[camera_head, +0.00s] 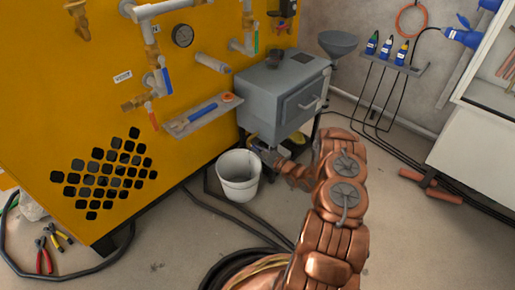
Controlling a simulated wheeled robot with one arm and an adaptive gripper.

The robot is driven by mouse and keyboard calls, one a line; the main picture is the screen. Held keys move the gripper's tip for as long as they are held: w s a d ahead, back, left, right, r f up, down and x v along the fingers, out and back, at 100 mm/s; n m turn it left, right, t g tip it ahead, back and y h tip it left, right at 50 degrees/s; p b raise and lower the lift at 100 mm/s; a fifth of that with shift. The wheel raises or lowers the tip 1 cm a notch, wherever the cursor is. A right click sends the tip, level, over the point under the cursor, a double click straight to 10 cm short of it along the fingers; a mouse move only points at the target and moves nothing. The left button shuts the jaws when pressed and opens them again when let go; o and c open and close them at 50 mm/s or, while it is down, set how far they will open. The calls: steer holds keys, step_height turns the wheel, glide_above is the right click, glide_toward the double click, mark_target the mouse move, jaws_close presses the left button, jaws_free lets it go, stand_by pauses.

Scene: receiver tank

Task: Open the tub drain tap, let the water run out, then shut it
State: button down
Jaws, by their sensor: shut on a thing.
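The tub is a grey metal box (268,98) on legs beside the yellow machine, with a door and handle on its front. Below its lower left edge is the small drain tap (254,142), with bits of yellow and blue showing. My gripper (268,156) is at this tap, under the tub, shut on it; the fingers are small and partly hidden, so the handle's angle cannot be told. A white bucket (238,182) stands on the floor below and left of the tap. No water stream can be made out.
The yellow machine (60,120) fills the left, with valves, a gauge (183,36) and a small shelf (200,115) jutting out. Hoses and cables cross the floor. Pliers (45,255) lie at lower left. A white cabinet (475,150) stands at right.

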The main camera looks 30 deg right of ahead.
steer(key=shift+m, duration=0.3)
steer(key=c, duration=1.2)
jaws_free()
steer(key=shift+c, duration=0.2)
steer(key=v, duration=1.2)
